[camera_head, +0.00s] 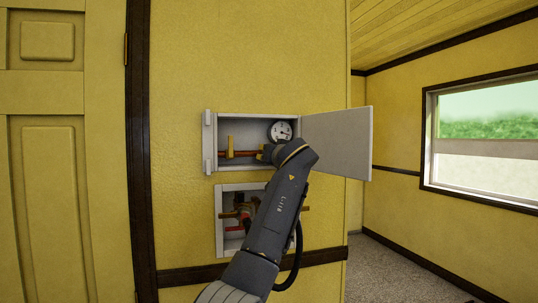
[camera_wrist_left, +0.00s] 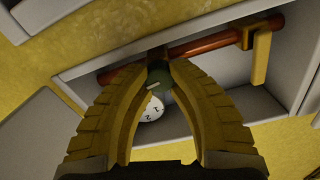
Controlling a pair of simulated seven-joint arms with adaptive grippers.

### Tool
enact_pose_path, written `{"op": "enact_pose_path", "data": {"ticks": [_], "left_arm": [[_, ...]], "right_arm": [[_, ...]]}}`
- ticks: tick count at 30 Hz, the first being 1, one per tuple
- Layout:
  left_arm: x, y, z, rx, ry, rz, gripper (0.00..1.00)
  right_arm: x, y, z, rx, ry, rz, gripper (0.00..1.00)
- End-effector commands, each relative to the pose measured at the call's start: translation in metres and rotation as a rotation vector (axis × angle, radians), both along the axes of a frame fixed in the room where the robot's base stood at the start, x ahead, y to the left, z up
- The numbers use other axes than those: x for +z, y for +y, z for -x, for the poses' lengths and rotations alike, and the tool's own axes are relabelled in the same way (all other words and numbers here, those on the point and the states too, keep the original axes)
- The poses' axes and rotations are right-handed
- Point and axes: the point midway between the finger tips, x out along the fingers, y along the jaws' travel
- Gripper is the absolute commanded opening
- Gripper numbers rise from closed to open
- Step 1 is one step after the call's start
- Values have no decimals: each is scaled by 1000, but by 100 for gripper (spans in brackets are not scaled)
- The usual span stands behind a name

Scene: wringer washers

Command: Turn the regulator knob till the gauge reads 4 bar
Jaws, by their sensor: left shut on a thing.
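The regulator knob (camera_wrist_left: 158,80) is dark green with a pale mark on its face. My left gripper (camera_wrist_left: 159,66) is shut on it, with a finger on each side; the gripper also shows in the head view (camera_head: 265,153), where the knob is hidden. The round white gauge (camera_head: 281,131) stands in the upper wall box, just above my wrist. Its dark needle shows, but the numbers are too small to read. In the left wrist view the gauge (camera_wrist_left: 152,109) is partly covered by the fingers. My right gripper is not in view.
The upper box's door (camera_head: 338,143) hangs open to the right. An orange pipe (camera_head: 243,154) with a yellow lever (camera_head: 229,146) runs inside, left of my gripper. A lower box (camera_head: 220,222) holds red and brass fittings, partly behind my arm.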

Motion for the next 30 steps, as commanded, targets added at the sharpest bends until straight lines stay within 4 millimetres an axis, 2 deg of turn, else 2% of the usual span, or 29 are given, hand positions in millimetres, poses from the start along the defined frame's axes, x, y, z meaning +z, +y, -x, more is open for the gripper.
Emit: {"op": "enact_pose_path", "data": {"ticks": [9, 20, 30], "left_arm": [[7, -1, 2, -4, -10, -8, 0], [9, -3, 3, -5, 41, -218, 0], [11, -4, 4, -6, 44, -239, 0]], "right_arm": [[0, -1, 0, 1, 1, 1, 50], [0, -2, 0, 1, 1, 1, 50], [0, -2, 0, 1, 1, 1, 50]]}}
